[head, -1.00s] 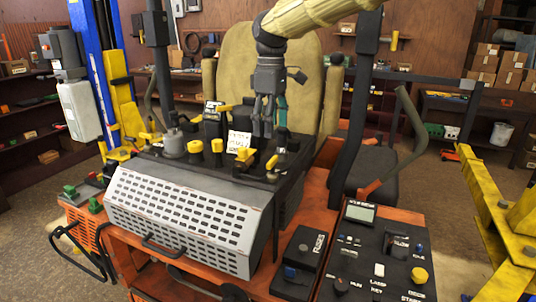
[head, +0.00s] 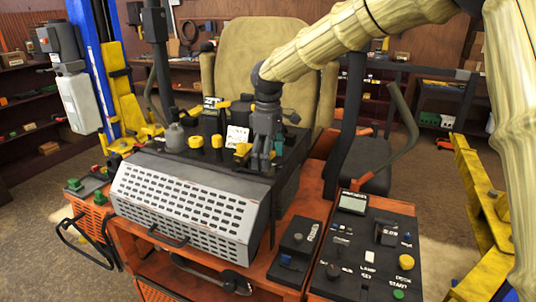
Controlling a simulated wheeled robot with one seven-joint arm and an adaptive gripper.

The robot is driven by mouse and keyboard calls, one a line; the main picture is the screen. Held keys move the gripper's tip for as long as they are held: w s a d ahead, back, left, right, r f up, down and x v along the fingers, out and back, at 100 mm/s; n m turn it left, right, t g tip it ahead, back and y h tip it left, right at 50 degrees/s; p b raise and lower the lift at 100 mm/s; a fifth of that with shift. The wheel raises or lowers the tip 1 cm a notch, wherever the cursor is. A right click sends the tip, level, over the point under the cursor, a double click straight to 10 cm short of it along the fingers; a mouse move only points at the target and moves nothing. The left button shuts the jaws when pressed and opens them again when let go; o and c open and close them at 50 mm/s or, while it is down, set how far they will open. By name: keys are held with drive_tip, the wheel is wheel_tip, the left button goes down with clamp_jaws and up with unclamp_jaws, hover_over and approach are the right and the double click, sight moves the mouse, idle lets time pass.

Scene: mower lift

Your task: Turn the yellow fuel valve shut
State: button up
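The mower's dark top deck carries several yellow controls. Two round yellow knobs, a left one (head: 195,141) and a right one (head: 216,141), stand left of my gripper. A yellow handle (head: 242,150) lies right beside my gripper's left side; it looks like the fuel valve, but I cannot be sure. My gripper (head: 262,164) points down at the deck's right part, with its fingers low among the controls. The fingers partly hide what is behind them. I cannot tell whether they touch the yellow handle or how far apart they are.
A perforated grey cover (head: 185,207) slopes down in front of the deck. A tan seat (head: 268,62) stands behind it. A black control panel (head: 365,245) is at the front right. A blue lift post (head: 95,70) stands left and a yellow lift arm (head: 485,205) right.

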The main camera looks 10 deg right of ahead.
sight(271, 156)
drive_tip(key=s+r, duration=0.1)
drive_tip(key=s, duration=0.1)
drive_tip(key=shift+s+d+r, duration=0.1)
drive_tip(key=shift+s+r, duration=0.25)
drive_tip(key=shift+s, duration=0.05)
drive_tip(key=c, duration=0.3)
drive_tip(key=shift+s+d, duration=0.1)
drive_tip(key=c, duration=0.4)
drive_tip(key=shift+w+f, duration=0.5)
drive_tip(key=shift+w, duration=0.2)
drive_tip(key=c, duration=0.3)
drive_tip(key=shift+s+a+r, duration=0.1)
drive_tip(key=shift+a, duration=0.15)
drive_tip(key=shift+c, duration=0.3)
drive_tip(key=shift+d, duration=0.1)
